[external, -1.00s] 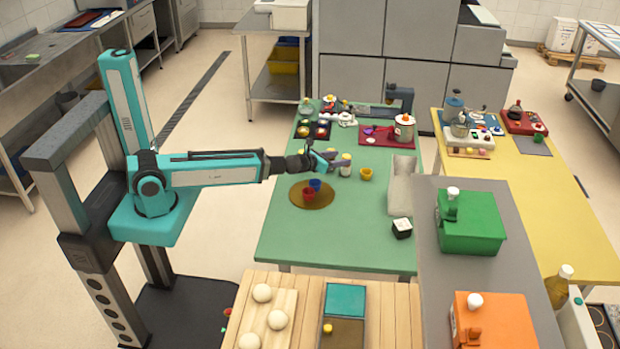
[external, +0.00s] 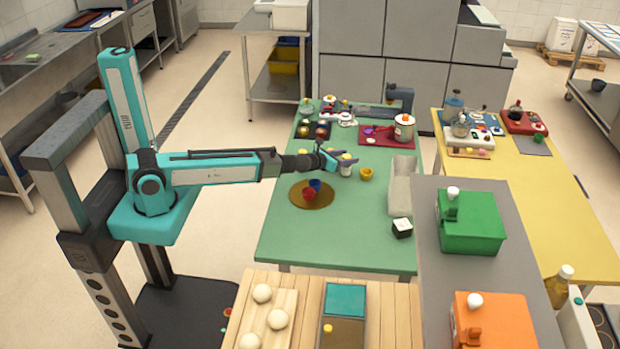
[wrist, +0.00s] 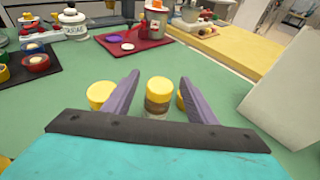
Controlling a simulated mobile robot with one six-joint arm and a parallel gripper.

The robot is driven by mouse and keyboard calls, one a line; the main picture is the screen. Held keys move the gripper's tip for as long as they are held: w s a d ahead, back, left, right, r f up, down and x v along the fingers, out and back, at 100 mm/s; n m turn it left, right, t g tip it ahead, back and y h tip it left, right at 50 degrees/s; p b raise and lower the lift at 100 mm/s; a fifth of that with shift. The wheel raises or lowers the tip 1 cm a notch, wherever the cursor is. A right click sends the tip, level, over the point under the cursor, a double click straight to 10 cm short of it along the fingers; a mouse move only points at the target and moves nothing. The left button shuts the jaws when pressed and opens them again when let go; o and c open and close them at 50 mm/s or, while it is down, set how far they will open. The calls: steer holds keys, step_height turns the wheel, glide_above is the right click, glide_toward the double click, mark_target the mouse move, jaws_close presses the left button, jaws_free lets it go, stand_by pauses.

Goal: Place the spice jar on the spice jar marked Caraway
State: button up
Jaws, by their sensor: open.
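In the wrist view a small jar (wrist: 157,98) with a yellow top, a brown band and a paler lower part stands upright between my gripper's fingers. My gripper (wrist: 160,77) is open, and no grip on the jar shows. A second yellow-topped thing (wrist: 100,95) is just left of the left finger, and a third yellow thing (wrist: 181,99) is partly hidden by the right finger. In the external view my gripper (external: 341,158) is at a whitish jar (external: 346,170) on the green table. I cannot read the Caraway mark on any jar.
A yellow cup (external: 366,174) stands to the right of the jar. A long pale box (external: 402,185) lies beyond it. Red and blue cups sit on a brown round mat (external: 325,201). A red tray (external: 372,139) with a pot is behind.

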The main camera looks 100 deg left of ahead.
stand_by(0.6)
steer(key=c, duration=1.3)
steer(key=shift+r+p, duration=2)
steer(key=shift+r, duration=3)
